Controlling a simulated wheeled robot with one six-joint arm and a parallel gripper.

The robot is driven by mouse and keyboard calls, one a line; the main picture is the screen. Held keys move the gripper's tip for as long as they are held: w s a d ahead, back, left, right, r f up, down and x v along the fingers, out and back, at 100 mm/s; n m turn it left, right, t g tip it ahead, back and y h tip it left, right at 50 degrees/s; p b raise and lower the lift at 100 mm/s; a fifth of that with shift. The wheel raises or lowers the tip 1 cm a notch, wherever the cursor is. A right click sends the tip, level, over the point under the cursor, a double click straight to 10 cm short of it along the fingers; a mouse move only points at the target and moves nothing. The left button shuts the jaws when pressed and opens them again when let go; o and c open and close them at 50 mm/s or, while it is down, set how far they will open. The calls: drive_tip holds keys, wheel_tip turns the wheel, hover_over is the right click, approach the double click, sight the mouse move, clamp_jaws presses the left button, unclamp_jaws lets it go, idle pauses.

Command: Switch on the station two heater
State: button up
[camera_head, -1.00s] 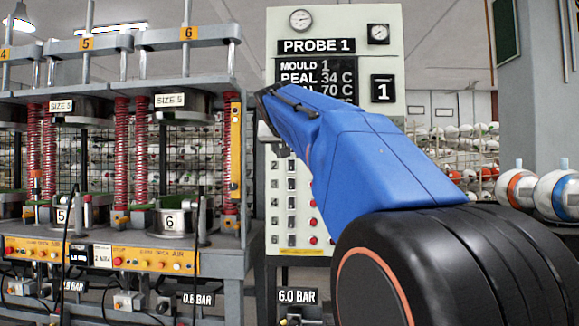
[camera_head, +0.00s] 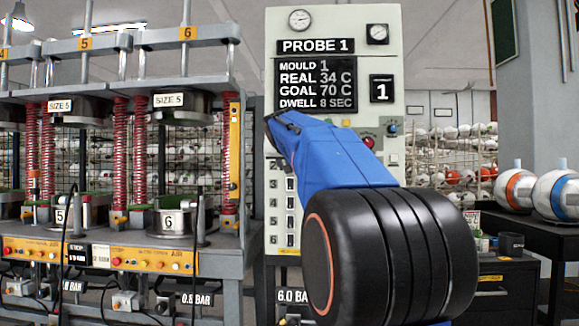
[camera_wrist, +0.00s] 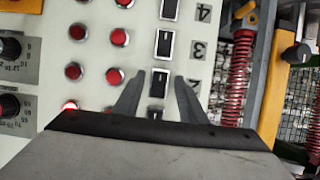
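The white control panel (camera_head: 335,30) has a column of numbered dark rocker switches. In the wrist view, the picture is upside down and the station two switch (camera_wrist: 159,83), beside the label 2, sits between the fingertips. My gripper (camera_wrist: 159,76) is open and empty, with one finger on each side of that switch. I cannot tell whether it touches. In the head view my gripper (camera_head: 273,125) is at the panel's left side and its blue housing hides the row 2 switch. Two red lamps (camera_wrist: 114,76) in that row look unlit. A row 1 lamp (camera_wrist: 70,107) looks brighter.
The station three switch (camera_wrist: 165,43) is close by. Black knobs (camera_wrist: 10,46) lie at the wrist view's left. The press frame (camera_head: 235,160) with red springs stands just left of the panel. The display (camera_head: 316,85) reads mould 1, real 34 C, goal 70 C. Balls (camera_head: 556,195) stand at right.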

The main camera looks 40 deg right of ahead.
clamp_jaws()
drive_tip(key=shift+s+f+t+h, duration=0.1)
drive_tip(key=shift+f+t+h, duration=0.25)
drive_tip(key=shift+t+h, duration=0.45)
drive_tip(key=shift+f+h, duration=0.1)
drive_tip(key=shift+h, duration=0.2)
unclamp_jaws()
drive_tip(key=shift+a, duration=0.1)
drive_tip(key=v, duration=1.7)
drive_tip(key=shift+s+f, duration=0.1)
drive_tip(key=shift+s, duration=0.05)
